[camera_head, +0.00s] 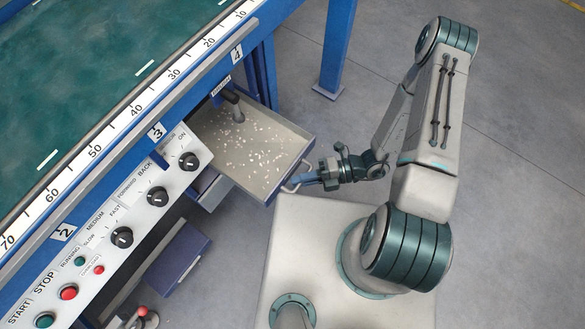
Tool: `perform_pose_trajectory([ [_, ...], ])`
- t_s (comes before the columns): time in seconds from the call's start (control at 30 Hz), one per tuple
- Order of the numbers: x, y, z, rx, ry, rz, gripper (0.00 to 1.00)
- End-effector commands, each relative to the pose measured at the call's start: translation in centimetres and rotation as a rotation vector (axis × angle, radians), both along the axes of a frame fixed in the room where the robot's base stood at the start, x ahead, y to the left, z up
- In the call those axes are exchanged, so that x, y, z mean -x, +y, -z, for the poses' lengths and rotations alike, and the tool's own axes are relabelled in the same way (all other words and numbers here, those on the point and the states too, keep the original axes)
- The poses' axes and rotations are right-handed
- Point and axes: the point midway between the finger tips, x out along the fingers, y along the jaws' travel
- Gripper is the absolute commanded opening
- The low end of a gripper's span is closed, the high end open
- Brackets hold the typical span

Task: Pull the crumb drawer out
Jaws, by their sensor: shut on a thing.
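The crumb drawer (236,157) is a shallow grey tray with a dark blue rim, slid out from under the blue machine. White crumbs are scattered on its floor. Its handle (286,188) is on the front panel, facing my base. My gripper (297,182) is at the handle, coming from the right, and is shut on it. The fingertips are small in this view and partly merge with the handle.
The control panel (108,250) with black knobs and coloured buttons lies left of the drawer. A blue-grey box (178,262) sits below the panel. A blue leg (335,50) stands behind. Grey floor is clear between drawer and leg.

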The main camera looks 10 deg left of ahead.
Motion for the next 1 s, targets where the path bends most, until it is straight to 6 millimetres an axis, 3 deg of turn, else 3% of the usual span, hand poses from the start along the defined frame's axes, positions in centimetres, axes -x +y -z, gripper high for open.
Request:
perform_pose_trajectory([
  [0.4, 0.3, -0.5, 0.0, -0.001, 0.002, -0.002, 0.0],
  [0.43, 0.3, -0.5, 0.0, -0.001, 0.002, -0.002, 0.16],
  [0.47, 0.3, -0.5, 0.0, -0.001, 0.002, -0.002, 0.2],
  [0.77, 0.2, -0.6, 0.0, 0.0, 0.001, 0.001, 0.2],
  [1.0, -0.9, -3.6, -0.5, 0.003, -0.002, 0.004, 0.2],
])
